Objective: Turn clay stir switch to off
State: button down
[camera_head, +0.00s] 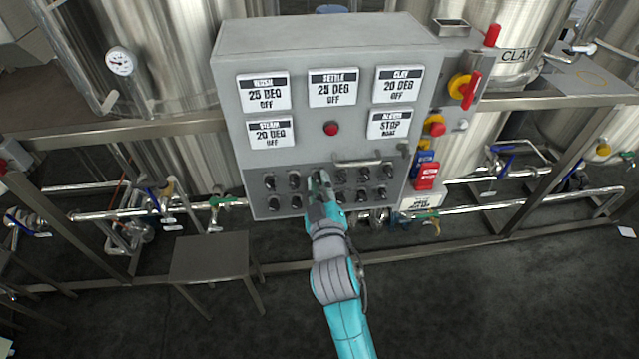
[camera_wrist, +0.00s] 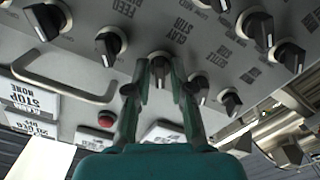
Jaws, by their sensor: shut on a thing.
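The grey control box (camera_head: 300,150) carries two rows of black switch knobs on its lower front. My gripper (camera_head: 318,183) reaches up to the middle of these knobs and hides part of them. In the wrist view my gripper (camera_wrist: 160,78) has its two fingers closed on the sides of a black knob (camera_wrist: 161,62). A label beside that knob, seen tilted, seems to read clay stir (camera_wrist: 182,33). The knob's pointer is partly covered by the fingers, so its exact setting is hard to tell. The clay display (camera_head: 399,84) reads 20 DEG OFF.
Neighbouring knobs (camera_wrist: 110,44) and (camera_wrist: 196,86) stand close on both sides of the fingers. A bar handle (camera_wrist: 62,88) and a red button (camera_wrist: 106,119) are near the left finger. A metal stool (camera_head: 210,257) stands at the left; steel pipes run behind.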

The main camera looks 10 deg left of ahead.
jog(key=c, duration=1.2)
grip_release()
jog(key=shift+c, duration=0.2)
jog(key=v, duration=1.2)
